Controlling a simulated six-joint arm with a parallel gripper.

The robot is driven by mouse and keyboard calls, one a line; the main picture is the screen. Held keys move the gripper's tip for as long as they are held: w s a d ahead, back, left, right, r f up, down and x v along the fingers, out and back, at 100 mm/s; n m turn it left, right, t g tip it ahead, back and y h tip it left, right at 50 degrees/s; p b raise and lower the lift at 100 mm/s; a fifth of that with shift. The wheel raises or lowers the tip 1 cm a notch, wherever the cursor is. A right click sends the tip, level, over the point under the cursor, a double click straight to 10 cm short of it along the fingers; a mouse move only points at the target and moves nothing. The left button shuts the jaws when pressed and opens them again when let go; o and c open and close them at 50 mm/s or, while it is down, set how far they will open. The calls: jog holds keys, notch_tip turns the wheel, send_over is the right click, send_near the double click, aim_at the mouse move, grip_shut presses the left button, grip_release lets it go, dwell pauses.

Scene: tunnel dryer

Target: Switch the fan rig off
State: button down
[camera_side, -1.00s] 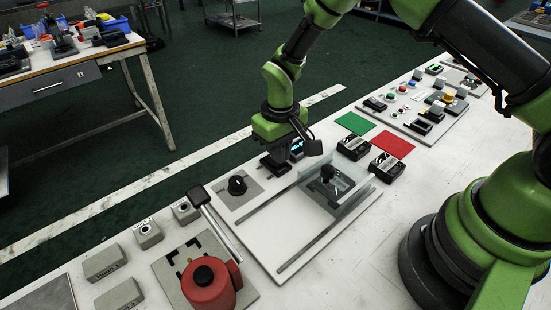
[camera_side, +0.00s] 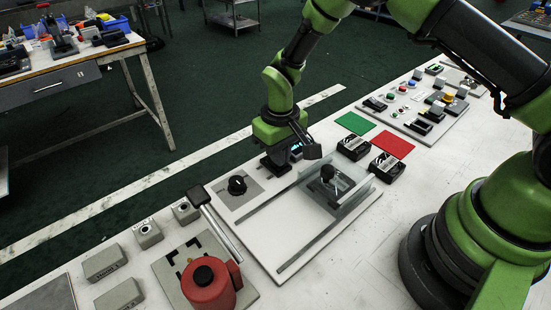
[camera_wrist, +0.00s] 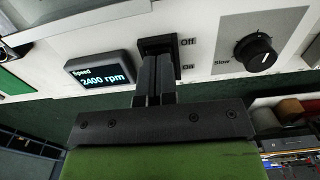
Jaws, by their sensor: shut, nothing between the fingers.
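The fan rig is a white panel (camera_side: 300,238) on the bench in the side view. A black rocker switch (camera_wrist: 158,45) with "Off" and "On" labels shows in the wrist view. My gripper (camera_wrist: 155,62) is shut and empty, with its fingertips at the switch's near, "On" end; they cover part of it, so I cannot tell its position or whether they touch. The speed display (camera_wrist: 96,72) left of the switch reads 2400 rpm. A black knob (camera_wrist: 255,52) marked "Slow" is to the right; it also shows in the side view (camera_side: 237,185).
A clear guard (camera_side: 350,200) with a black knob (camera_side: 328,173) stands on the panel. Green (camera_side: 356,123) and red (camera_side: 391,141) mats lie behind.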

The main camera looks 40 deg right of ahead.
jog(key=shift+r, duration=3.25)
jog(key=shift+r, duration=0.15)
notch_tip(320, 180, up, 7)
jog(key=t, duration=0.1)
send_over(288, 167)
jog(key=s+d+r+m+t+y, duration=0.1)
jog(key=s+r+m+t, duration=0.1)
jog(key=s+r, duration=0.55)
jog(key=s+d+r+m+t, duration=0.1)
jog(key=s+r+t, duration=0.1)
jog(key=s, duration=0.4)
jog(key=s+r+m+t+y, duration=0.1)
jog(key=s+r+t, duration=0.1)
jog(key=s+r, duration=0.2)
jog(key=shift+s+d+r, duration=0.35)
jog(key=shift+s+r, duration=0.05)
jog(key=shift+s, duration=0.75)
